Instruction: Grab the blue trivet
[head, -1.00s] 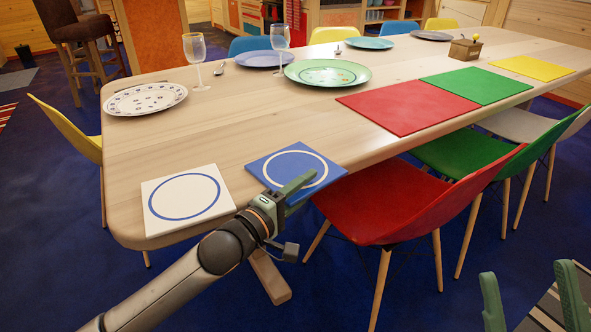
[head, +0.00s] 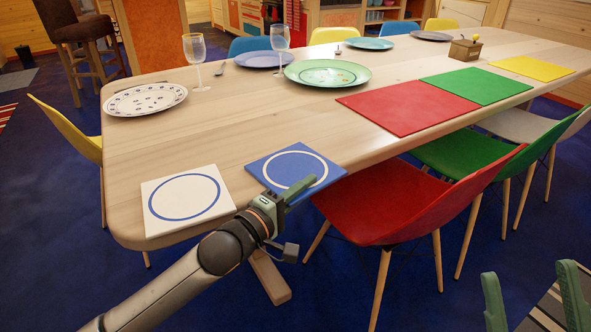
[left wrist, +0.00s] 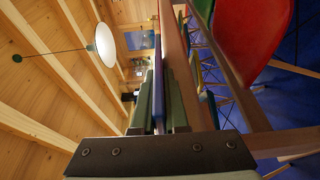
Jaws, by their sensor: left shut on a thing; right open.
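The blue trivet (head: 280,168), a square with a white ring, lies at the near edge of the wooden table (head: 225,125) in the head view. My left gripper (head: 298,190) is shut on its near edge, and one finger shows above the tile. In the left wrist view the trivet (left wrist: 158,92) is a thin blue strip edge-on between the green fingers. The lower finger is hidden in the head view. My right gripper (head: 533,297) is open and empty at the lower right, away from the table.
A white trivet (head: 184,198) with a blue ring lies just left of the blue one. A red chair (head: 400,200) stands close to the right of my left gripper. Plates, glasses and colored mats lie farther back.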

